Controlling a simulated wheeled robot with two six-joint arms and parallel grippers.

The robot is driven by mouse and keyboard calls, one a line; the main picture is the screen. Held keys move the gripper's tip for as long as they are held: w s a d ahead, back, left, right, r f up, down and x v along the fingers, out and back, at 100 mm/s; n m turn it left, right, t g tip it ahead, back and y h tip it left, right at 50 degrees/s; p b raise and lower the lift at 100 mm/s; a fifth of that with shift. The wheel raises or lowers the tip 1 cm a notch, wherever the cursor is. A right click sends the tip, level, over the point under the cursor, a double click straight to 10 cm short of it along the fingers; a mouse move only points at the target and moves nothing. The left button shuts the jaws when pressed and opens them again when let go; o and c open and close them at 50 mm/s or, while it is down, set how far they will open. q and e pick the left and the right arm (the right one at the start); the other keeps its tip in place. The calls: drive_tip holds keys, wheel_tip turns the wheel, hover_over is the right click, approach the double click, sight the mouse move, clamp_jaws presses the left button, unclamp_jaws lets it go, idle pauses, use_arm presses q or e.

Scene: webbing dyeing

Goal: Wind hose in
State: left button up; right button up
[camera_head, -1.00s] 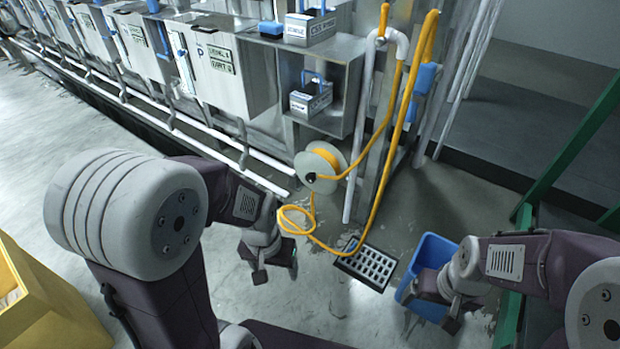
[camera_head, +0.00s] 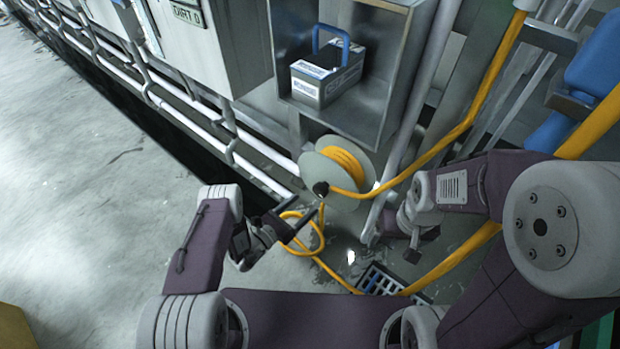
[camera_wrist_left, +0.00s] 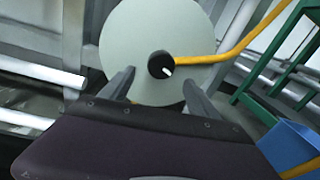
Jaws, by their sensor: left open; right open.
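The hose reel (camera_head: 359,205) is a pale round drum with yellow hose (camera_head: 348,162) wound on it, below the metal shelf. A dark knob (camera_head: 320,188) stands out from its front face. Yellow hose runs from the reel up to the right, and a loose loop (camera_head: 318,240) lies on the floor. My left gripper (camera_head: 306,228) is open just in front of the reel. In the left wrist view the open fingers (camera_wrist_left: 160,85) point at the reel face (camera_wrist_left: 125,40) with the knob (camera_wrist_left: 161,65) between them, apart from it. My right gripper (camera_head: 405,246) is open, right of the reel.
A grey box with a blue handle (camera_head: 327,80) sits in the metal shelf above. White pipes (camera_head: 255,148) run along the machine at left. A blue bin (camera_wrist_left: 290,145) shows at right. Open floor lies left.

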sight(318, 192)
use_arm(q)
drive_tip(key=b+x, duration=0.4)
drive_tip(key=x, duration=0.4)
drive_tip(key=shift+d, duration=0.1)
drive_tip(key=shift+w+d+r, duration=0.1)
drive_tip(key=shift+w+d, duration=0.2)
drive_tip(key=shift+w, duration=0.05)
drive_tip(key=c, duration=1.3)
